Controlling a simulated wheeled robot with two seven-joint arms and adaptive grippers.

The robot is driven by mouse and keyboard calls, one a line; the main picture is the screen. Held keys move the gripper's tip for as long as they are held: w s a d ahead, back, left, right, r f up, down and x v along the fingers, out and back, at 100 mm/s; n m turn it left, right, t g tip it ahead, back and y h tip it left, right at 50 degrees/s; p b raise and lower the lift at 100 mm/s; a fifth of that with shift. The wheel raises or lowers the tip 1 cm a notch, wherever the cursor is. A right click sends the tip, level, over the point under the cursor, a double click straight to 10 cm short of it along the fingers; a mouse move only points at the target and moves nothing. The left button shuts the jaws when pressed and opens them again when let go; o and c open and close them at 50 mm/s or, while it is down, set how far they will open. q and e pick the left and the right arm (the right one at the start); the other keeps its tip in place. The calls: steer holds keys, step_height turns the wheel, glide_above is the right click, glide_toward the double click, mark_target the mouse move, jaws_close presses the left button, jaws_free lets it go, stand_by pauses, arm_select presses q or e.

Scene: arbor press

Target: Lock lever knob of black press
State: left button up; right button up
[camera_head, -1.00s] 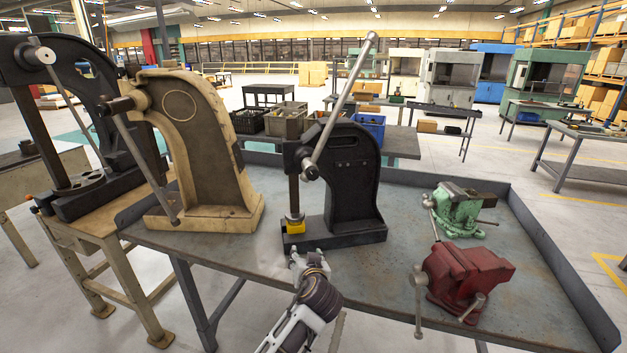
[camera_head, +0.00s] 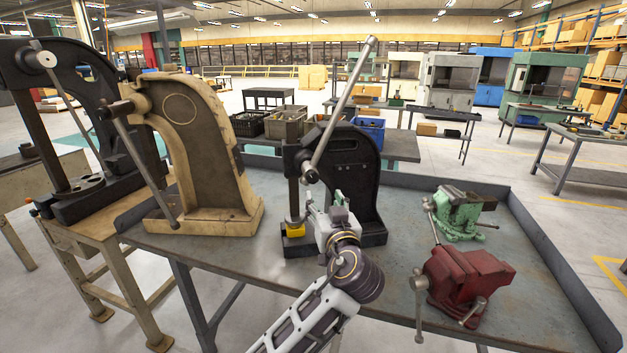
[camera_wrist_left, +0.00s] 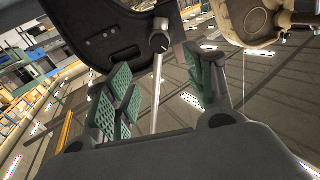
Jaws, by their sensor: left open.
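The black press (camera_head: 358,170) stands on the grey workbench in the middle of the head view. Its steel lever (camera_head: 345,98) slants up to the right from a hub to a rounded knob (camera_head: 372,40). My left gripper (camera_head: 322,205) is in front of the press, below the hub and well below the upper knob. In the left wrist view its green-padded fingers (camera_wrist_left: 163,70) are apart, with the lever rod (camera_wrist_left: 157,85) showing between them in the picture. I cannot tell whether the rod is within their reach. My right gripper is not in view.
A cream press (camera_head: 200,150) stands to the left, with a larger dark press (camera_head: 70,130) beyond it. A red vise (camera_head: 465,275) and a green vise (camera_head: 460,212) sit to the right. The workbench (camera_head: 545,290) has a raised rim; its right front surface is partly clear.

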mark_target(313, 178)
arm_select(q)
steer(key=shift+w, duration=0.15)
steer(key=w+p, duration=0.1)
steer(key=w, duration=0.2)
steer(key=w+a+p, duration=0.1)
steer(key=w, duration=0.3)
steer(key=w+a+p, duration=0.1)
steer(key=w, duration=0.2)
steer(key=shift+w+a+r+p, duration=0.1)
steer(key=shift+w+p, duration=0.2)
steer(key=shift+w+a+p, duration=0.15)
steer(key=shift+w+p, duration=0.05)
steer(key=shift+w, duration=0.5)
steer(key=shift+w+a+p, duration=0.1)
steer(key=shift+w+p, duration=0.1)
steer(key=shift+w, duration=0.45)
steer(key=c, duration=1)
